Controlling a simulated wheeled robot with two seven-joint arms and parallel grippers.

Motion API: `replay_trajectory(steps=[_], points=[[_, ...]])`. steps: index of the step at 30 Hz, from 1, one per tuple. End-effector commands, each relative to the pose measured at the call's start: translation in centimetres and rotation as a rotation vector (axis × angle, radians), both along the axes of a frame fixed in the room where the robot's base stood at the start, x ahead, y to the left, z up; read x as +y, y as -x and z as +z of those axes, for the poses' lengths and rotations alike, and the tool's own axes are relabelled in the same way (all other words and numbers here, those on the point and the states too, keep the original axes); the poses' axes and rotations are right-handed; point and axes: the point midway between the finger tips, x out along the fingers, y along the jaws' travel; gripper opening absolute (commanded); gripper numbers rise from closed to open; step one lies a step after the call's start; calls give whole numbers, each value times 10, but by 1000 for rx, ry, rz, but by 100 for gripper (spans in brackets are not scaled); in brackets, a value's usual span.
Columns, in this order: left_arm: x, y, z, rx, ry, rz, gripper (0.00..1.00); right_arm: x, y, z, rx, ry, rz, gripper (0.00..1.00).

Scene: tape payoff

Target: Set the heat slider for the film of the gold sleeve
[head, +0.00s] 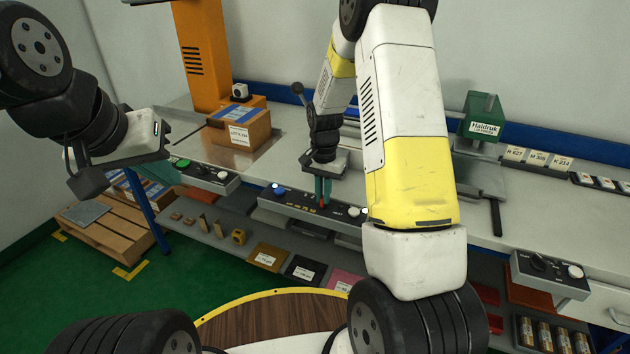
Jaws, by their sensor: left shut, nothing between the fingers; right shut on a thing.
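A dark control panel (300,206) with a blue knob at its left and white knobs at its right sits at the bench's front edge. A gold-coloured sleeve (268,256) with a white label lies on the lower shelf, left of a black one. My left gripper (160,178) is shut and empty, left of the panel with the green button.
A green-button panel (208,176) is at the bench's left, another knob panel (548,272) at the right. Black (304,271) and pink (338,278) sleeves lie below. Small label cards (537,158) stand at the back right.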

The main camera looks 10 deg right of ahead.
Motion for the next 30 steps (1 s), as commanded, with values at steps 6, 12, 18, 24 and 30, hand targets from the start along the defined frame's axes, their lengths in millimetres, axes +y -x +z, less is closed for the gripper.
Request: replay_trajectory(steps=[6,12,18,24,30], points=[[0,0,0,0,0,0,0,32,-22,0,-4,-1,4,0],[0,0,0,0,0,0,0,38,-26,1,-6,-1,1,0],[0,0,0,0,0,0,0,38,-26,1,-5,-2,1,18],[0,0,0,0,0,0,0,37,-25,1,-3,-1,1,33],[0,0,0,0,0,0,0,37,-25,2,-3,-1,1,33]])
